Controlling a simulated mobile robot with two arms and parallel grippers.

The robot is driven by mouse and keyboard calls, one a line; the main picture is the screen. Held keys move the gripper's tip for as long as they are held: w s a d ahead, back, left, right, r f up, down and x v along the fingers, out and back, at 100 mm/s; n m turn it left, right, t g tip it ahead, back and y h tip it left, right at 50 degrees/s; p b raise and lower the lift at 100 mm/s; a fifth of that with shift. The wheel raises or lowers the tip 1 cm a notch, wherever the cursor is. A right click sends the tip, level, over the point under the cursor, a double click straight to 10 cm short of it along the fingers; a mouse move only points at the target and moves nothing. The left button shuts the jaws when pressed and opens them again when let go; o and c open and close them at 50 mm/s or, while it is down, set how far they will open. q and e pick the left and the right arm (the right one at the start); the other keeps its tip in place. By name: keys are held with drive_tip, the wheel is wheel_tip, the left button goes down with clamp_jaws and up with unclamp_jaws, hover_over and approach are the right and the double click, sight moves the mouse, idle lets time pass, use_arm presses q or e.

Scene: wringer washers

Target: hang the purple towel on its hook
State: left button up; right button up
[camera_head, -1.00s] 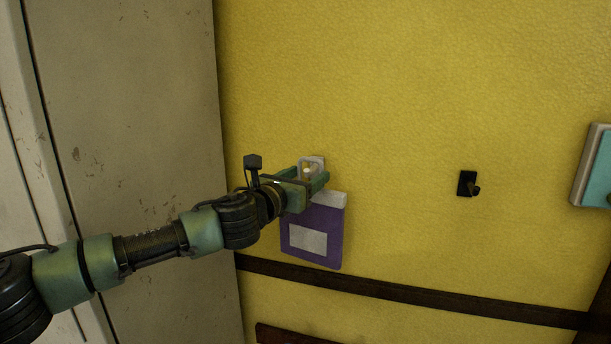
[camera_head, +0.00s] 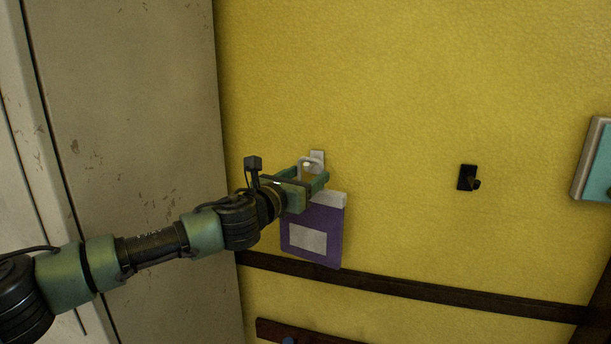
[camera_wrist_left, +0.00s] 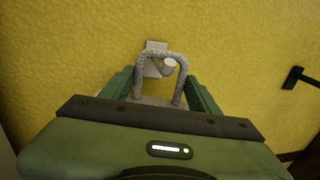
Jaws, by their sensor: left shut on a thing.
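The purple towel (camera_head: 318,222), with a white top band and white patch, hangs below my left gripper (camera_head: 311,179) in front of the yellow wall. My left gripper is shut on the towel's top, below its grey loop. The loop (camera_wrist_left: 182,66) stands up between the fingers in the left wrist view. A white hook (camera_head: 318,157) is on the wall just behind it; its plate (camera_wrist_left: 151,66) and round peg end show there too. The peg end appears inside the loop's outline; I cannot tell whether the loop is around it. My right gripper is not in view.
A black hook (camera_head: 467,178) is on the wall to the right, with bare wall between. A framed blue panel (camera_head: 597,165) is at the right edge. A dark rail (camera_head: 420,293) runs below the towel. A grey cabinet (camera_head: 125,110) stands at left.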

use_arm(q)
drive_tip(key=shift+f, duration=0.15)
drive_tip(key=o, duration=1.8)
drive_tip(key=shift+c, duration=0.2)
